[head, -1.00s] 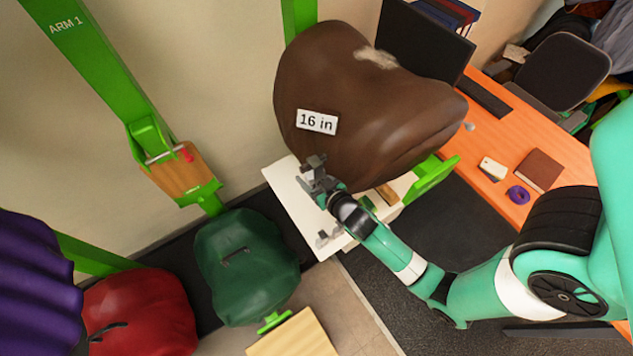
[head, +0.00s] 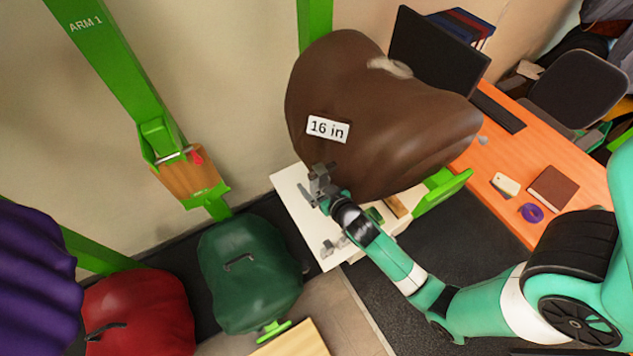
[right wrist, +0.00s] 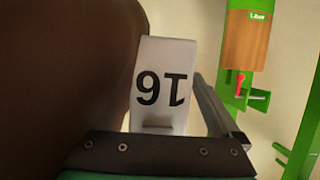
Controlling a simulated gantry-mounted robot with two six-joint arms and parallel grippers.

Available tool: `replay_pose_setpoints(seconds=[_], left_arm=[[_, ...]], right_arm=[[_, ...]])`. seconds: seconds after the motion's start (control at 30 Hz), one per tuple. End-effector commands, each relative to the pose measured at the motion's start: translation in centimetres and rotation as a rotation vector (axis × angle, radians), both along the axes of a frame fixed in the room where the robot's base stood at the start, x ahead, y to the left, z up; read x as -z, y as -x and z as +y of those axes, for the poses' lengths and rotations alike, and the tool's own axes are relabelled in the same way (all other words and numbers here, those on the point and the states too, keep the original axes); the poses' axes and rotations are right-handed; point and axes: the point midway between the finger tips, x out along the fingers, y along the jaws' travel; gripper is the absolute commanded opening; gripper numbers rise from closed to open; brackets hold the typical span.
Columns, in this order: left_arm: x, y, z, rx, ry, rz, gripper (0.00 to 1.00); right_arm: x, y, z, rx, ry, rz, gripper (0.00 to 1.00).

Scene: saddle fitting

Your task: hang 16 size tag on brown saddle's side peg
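The brown saddle (head: 400,125) rests on its green stand at top centre, and its dark side fills the left of the right wrist view (right wrist: 55,70). The white "16 in" tag (head: 328,129) lies against the saddle's near side. In the right wrist view the tag (right wrist: 163,85) shows upside down, close ahead of my gripper. The side peg is not visible. My right gripper (head: 319,173) is just below the tag, with a strip of saddle between them. One finger stands out wide, to the right of the tag; the other is hard to make out. My left gripper is not in view.
A white board (head: 290,190) lies under the saddle. Green (head: 250,270), red (head: 140,315) and purple (head: 35,275) saddles stand to the left and below. A wooden block with a red piece (head: 188,175) hangs on a green arm. An orange desk (head: 510,180) is at right.

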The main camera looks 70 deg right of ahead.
Motion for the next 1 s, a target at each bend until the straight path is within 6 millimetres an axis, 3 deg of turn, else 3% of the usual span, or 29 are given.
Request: replay_pose_setpoints(seconds=[0.27, 0.7, 1.0], left_arm=[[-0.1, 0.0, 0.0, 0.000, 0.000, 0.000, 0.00], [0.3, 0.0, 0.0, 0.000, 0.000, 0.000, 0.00], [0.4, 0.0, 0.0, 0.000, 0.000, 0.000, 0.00]], right_arm=[[-0.3, 0.8, 0.7, -0.001, -0.001, 0.001, 1.00], [-3.7, 7.7, 5.9, -0.004, -0.001, 0.002, 1.00], [-4.4, 8.6, 6.5, 0.000, 0.000, 0.000, 1.00]])
